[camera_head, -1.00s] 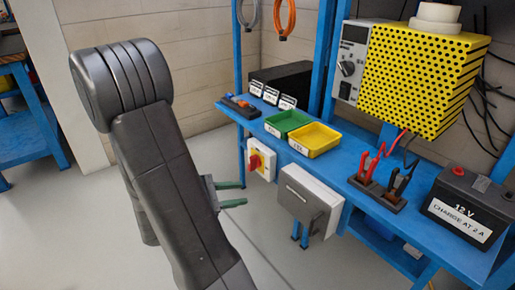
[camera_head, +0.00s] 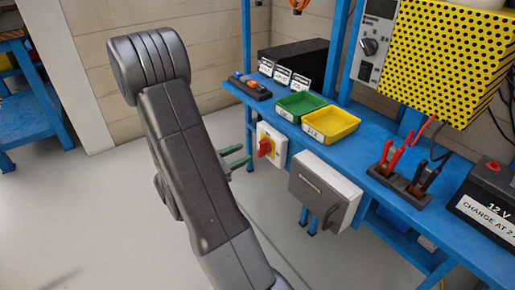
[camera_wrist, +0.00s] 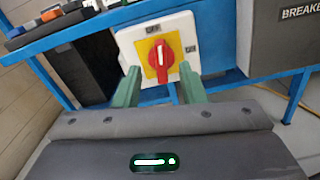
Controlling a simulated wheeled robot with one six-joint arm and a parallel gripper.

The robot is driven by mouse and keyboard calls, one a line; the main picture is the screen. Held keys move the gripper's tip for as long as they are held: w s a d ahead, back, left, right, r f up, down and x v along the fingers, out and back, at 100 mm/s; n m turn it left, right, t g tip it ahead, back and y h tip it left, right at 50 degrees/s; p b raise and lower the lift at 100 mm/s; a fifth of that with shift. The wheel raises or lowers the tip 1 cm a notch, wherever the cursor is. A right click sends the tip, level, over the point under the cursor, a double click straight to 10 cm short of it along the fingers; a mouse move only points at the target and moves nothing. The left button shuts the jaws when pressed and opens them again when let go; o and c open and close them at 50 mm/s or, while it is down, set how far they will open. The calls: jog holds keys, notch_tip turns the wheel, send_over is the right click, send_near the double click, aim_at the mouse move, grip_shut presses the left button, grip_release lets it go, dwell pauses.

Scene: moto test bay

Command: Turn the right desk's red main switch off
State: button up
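The red main switch is a red knob (camera_head: 265,147) on a yellow plate in a white box (camera_head: 279,151), fixed to the front of the right blue desk. In the wrist view the red knob (camera_wrist: 161,57) stands upright, its white mark vertical. Small dark labels sit above it and to its right; I cannot read them surely. My gripper (camera_head: 245,154) has two green fingers and is just left of the box. In the wrist view my gripper (camera_wrist: 159,69) is open and empty, its fingertips spread either side of the knob's lower end, apparently short of it.
A grey breaker box (camera_head: 325,192) hangs right of the switch. On the blue desk (camera_head: 352,152) are a green tray (camera_head: 300,97), a yellow tray (camera_head: 331,136), clamps (camera_head: 405,187) and a 12 V battery (camera_head: 490,185). The floor to the left is free.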

aim_at(259, 146)
jog(key=shift+b+x, duration=0.45)
jog(key=shift+x, duration=2.9)
grip_shut()
